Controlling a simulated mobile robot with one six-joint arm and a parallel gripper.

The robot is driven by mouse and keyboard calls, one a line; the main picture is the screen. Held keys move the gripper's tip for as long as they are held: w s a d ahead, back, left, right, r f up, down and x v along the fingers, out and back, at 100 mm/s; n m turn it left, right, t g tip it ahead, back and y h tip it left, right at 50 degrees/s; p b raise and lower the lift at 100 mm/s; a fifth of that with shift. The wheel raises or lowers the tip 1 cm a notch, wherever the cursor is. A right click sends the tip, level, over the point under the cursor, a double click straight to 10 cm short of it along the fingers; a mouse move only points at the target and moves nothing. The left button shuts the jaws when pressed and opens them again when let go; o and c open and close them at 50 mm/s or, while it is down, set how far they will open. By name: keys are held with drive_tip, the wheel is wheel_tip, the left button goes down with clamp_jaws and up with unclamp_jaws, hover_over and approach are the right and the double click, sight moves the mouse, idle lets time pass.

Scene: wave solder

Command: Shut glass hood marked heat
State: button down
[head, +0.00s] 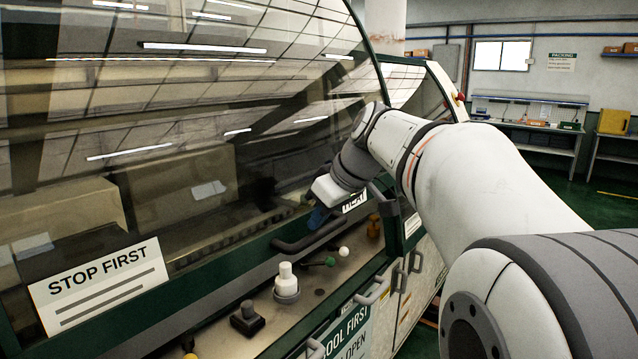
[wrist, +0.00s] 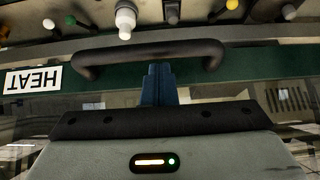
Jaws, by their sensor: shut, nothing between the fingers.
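The large curved glass hood (head: 215,95) fills the left of the head view, with a green lower frame. Its HEAT label (head: 355,202) is partly hidden behind my arm; the label (wrist: 34,80) shows upside down in the wrist view. A dark bar handle (head: 292,245) sits on the green frame; in the wrist view the handle (wrist: 150,49) crosses just beyond my fingertips. My gripper (head: 317,217) is shut and empty, its blue fingers (wrist: 160,68) pointing at the middle of the handle. I cannot tell whether they touch it, or whether the hood's lower edge is fully down.
A STOP FIRST sign (head: 100,285) is on the machine's left. Benches (head: 530,135) stand far off; green floor is open at right.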

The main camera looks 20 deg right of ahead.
wheel_tip(320, 180, down, 28)
drive_tip(key=s+d+b, duration=0.2)
drive_tip(key=b, duration=1.9)
drive_tip(key=s+d+r+p, duration=0.1)
drive_tip(key=s+r+p, duration=0.15)
drive_tip(key=r, duration=0.35)
drive_tip(key=s+d+r+p, duration=0.1)
drive_tip(key=s+r+p, duration=0.15)
drive_tip(key=r, duration=0.45)
drive_tip(key=s+a+f+m+g+h+p, duration=0.1)
drive_tip(key=s+a+f+m+h+p, duration=0.1)
drive_tip(key=s+p, duration=0.5)
drive_tip(key=s+a+f+m+g+h+p, duration=0.2)
drive_tip(key=s+a+f+m+p, duration=0.2)
drive_tip(key=s+p, duration=0.3)
drive_tip(key=m+p, duration=0.1)
drive_tip(key=p, duration=0.2)
drive_tip(key=shift+s+f+p, duration=0.3)
drive_tip(key=shift+f+p, duration=0.05)
